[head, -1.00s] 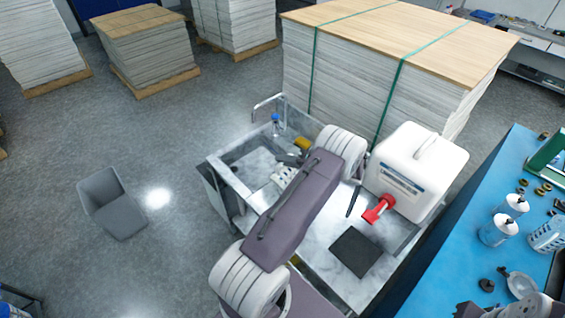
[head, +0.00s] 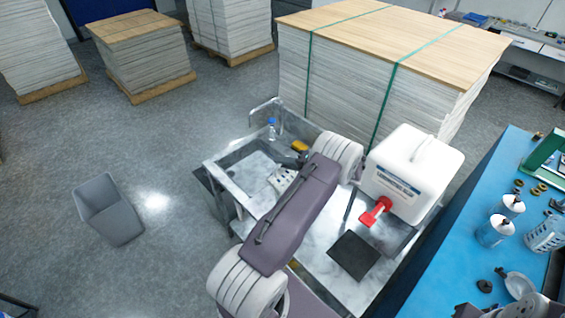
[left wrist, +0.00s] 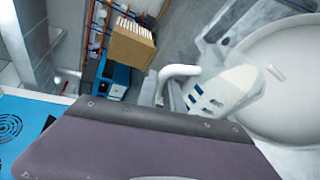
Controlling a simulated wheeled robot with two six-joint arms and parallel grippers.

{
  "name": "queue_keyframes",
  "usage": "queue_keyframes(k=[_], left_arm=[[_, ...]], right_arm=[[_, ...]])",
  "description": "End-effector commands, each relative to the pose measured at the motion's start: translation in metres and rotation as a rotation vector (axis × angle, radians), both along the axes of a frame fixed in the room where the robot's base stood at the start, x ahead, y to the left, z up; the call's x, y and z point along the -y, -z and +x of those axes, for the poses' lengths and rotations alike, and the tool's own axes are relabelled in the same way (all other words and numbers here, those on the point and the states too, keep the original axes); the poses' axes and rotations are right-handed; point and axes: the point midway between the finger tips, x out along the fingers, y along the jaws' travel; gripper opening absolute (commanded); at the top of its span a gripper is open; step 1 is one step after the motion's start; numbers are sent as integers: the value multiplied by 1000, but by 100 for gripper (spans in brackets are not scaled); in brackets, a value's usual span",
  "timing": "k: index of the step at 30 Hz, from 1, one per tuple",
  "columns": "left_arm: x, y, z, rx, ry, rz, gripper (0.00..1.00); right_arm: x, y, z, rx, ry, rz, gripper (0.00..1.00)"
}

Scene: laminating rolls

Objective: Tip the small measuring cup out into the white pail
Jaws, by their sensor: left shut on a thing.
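My left gripper (head: 291,159) is over the grey sink, partly hidden by my own wrist in the head view. In the left wrist view, a large pale round vessel (left wrist: 290,85), which looks like the white pail, is cut off by the right edge. In the head view my arm covers that area, so the pail does not show. Grey parts of my right gripper (head: 470,311) seem to show at the bottom edge; their jaws are unclear.
A white canister (head: 415,165) with a red tap (head: 375,212) stands right. A blue bench (head: 455,230) holds bottles. The left floor is mostly clear.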

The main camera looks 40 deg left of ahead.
Motion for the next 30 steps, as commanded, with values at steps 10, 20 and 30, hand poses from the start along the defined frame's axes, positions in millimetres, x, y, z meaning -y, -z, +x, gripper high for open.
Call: queue_keyframes(k=[10,20,30], left_arm=[[0,0,1,-2,0,2,0],[1,-7,14,-103,-1,10,0],[2,-13,19,-158,-2,14,0]], right_arm=[[0,0,0,0,0,0,0],[0,8,0,0,0,0,0],[0,10,0,0,0,0,0]])
